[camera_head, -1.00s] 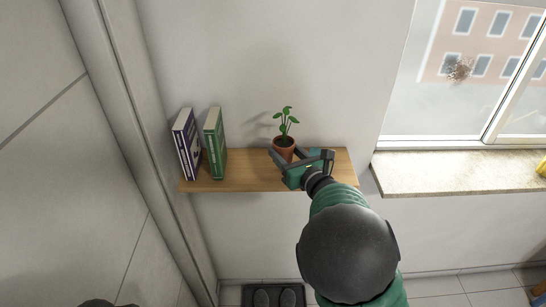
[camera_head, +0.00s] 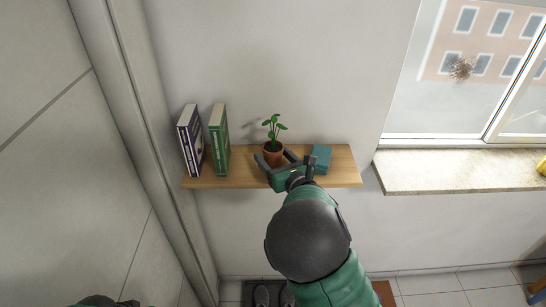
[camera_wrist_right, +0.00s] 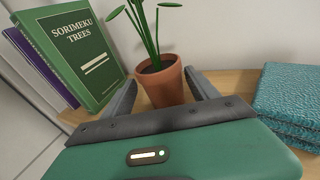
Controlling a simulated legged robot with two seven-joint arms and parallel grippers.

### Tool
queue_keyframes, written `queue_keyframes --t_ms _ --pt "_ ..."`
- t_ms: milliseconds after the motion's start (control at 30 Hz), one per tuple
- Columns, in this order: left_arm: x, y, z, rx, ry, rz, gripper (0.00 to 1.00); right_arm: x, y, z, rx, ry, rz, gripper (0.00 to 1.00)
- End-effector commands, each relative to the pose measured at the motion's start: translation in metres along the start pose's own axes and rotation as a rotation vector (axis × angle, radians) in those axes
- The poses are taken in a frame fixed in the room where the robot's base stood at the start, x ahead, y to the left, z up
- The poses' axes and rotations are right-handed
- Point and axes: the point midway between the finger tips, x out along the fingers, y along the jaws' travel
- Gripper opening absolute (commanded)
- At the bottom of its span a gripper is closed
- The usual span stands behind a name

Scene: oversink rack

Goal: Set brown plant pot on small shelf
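The brown plant pot (camera_head: 273,155) holds a leafy green plant and is upright at the small wooden shelf (camera_head: 340,178), right of the books.
A purple book (camera_head: 190,140) and a green book (camera_head: 218,140) stand at the shelf's left end. A teal item (camera_head: 321,158) lies close right of my gripper; it shows as a stack in the wrist view (camera_wrist_right: 290,105). A window sill (camera_head: 450,172) is farther right.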

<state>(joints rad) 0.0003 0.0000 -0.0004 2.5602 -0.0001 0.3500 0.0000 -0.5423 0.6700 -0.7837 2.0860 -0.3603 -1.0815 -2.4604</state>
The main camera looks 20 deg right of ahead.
Motion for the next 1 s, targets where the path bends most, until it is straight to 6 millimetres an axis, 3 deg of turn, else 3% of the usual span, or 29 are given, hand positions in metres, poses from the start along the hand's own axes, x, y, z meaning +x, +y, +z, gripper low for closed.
queue_keyframes --t_ms 367,467,800,1000 --pt "-0.008 0.0 -0.002 0.001 0.0 0.0 0.36 -0.001 0.0 0.008 0.0 0.0 -0.001 0.72" --pt "-0.002 0.0 -0.001 0.001 0.0 0.0 0.36 -0.017 0.0 0.004 0.002 0.0 -0.001 0.72" --pt "-0.001 0.0 0.0 0.0 0.0 0.0 0.36 -0.102 -0.001 0.005 0.004 -0.001 -0.003 0.72" --pt "-0.001 0.0 0.0 0.001 0.0 0.0 0.36 -0.12 -0.001 0.003 0.001 0.0 -0.001 0.72"
